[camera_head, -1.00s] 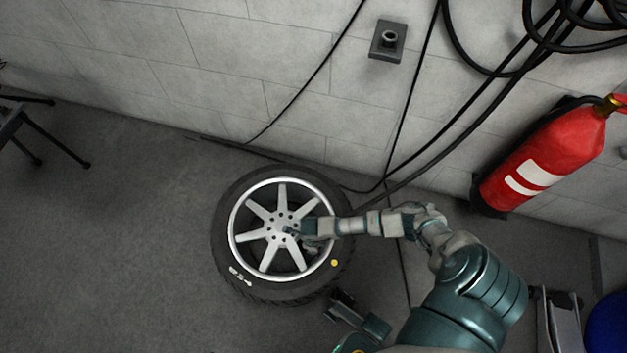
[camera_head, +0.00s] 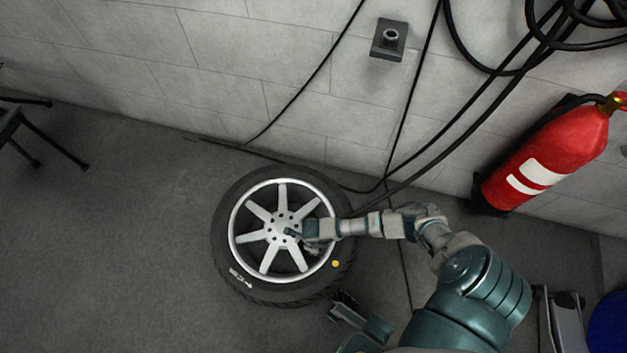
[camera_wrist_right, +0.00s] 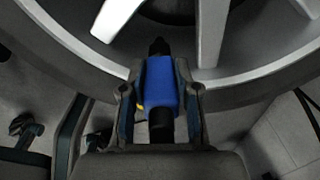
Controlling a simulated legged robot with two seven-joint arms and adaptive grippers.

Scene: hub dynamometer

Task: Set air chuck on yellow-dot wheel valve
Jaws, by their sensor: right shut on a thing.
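The wheel (camera_head: 224,232) lies flat on the floor, with a silver spoked rim and a yellow dot (camera_head: 335,264) on its tyre at the lower right. My right gripper (camera_head: 300,232) is over the right part of the rim, near the hub. In the right wrist view, my right gripper (camera_wrist_right: 160,100) is shut on the blue air chuck (camera_wrist_right: 161,84), whose black tip points towards the spokes. I cannot tell whether the tip touches anything. The valve is not discernible. What looks like my left gripper (camera_head: 345,305) is low beside the tyre; its jaw state is unclear.
A red fire extinguisher (camera_head: 545,160) stands by the wall at right. Black hoses (camera_head: 475,120) hang down the wall to the floor behind the wheel. A dark wall bracket (camera_head: 388,40) is above. Floor left of the wheel is clear up to a dark stand (camera_head: 45,140).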

